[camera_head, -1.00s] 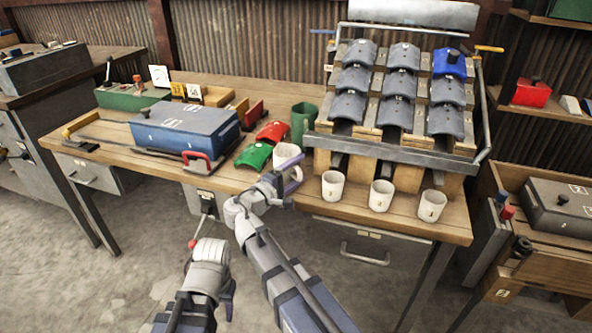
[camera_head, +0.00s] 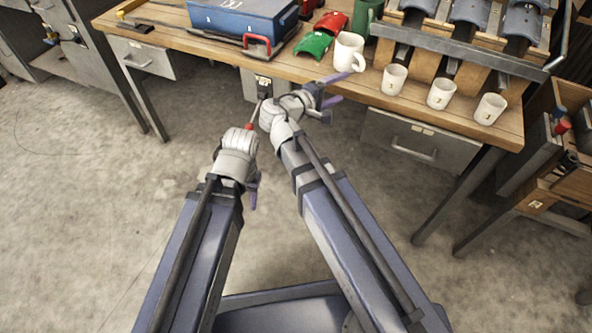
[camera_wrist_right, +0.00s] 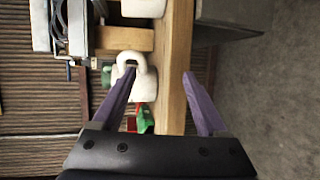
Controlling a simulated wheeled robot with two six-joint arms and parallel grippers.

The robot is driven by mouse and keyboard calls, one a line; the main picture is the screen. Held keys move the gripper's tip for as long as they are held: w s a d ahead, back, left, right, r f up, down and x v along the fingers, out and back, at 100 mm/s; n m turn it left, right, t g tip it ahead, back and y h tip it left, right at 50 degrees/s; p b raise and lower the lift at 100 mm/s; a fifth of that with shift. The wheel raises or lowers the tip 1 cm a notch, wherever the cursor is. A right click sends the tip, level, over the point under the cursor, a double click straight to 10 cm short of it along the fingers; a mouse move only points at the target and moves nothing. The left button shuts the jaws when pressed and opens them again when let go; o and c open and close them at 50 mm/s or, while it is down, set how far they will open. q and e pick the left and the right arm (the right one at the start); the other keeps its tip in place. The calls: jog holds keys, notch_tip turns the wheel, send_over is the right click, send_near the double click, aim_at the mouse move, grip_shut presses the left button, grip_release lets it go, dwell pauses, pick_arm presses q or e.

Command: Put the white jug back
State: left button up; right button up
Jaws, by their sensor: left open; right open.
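The white jug (camera_head: 347,50) stands upright on the wooden workbench, left of three white cups, its handle towards the lower right. In the right wrist view the jug (camera_wrist_right: 146,88) appears sideways, with its rounded handle near one finger. My right gripper (camera_head: 337,90) is open just in front of the jug, at the bench's front edge. Its purple fingers (camera_wrist_right: 159,78) are apart with nothing held; whether one touches the handle I cannot tell. My left gripper (camera_head: 254,190) is lower left, off the bench; its arm hides most of it.
Three white cups (camera_head: 394,79) stand along the bench front below the rack of grey curved pieces (camera_head: 468,12). Open floor is in front.

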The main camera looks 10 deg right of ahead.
jog(key=s+a+f+m+g+y, duration=0.1)
jog(key=s+a+f+g+y, duration=0.15)
jog(key=s+f, duration=0.3)
jog(key=s+a+f+m+g+y, duration=0.1)
jog(key=s+a+f+g+y, duration=0.2)
jog(key=f, duration=0.4)
jog(key=s+a+f+m+g+y, duration=0.1)
jog(key=s+a+f+g+y, duration=0.2)
jog(key=s+a, duration=0.7)
notch_tip(320, 180, down, 2)
jog(key=s+y, duration=0.1)
jog(key=y, duration=0.2)
jog(key=shift+a, duration=0.2)
jog(key=shift+f, duration=0.1)
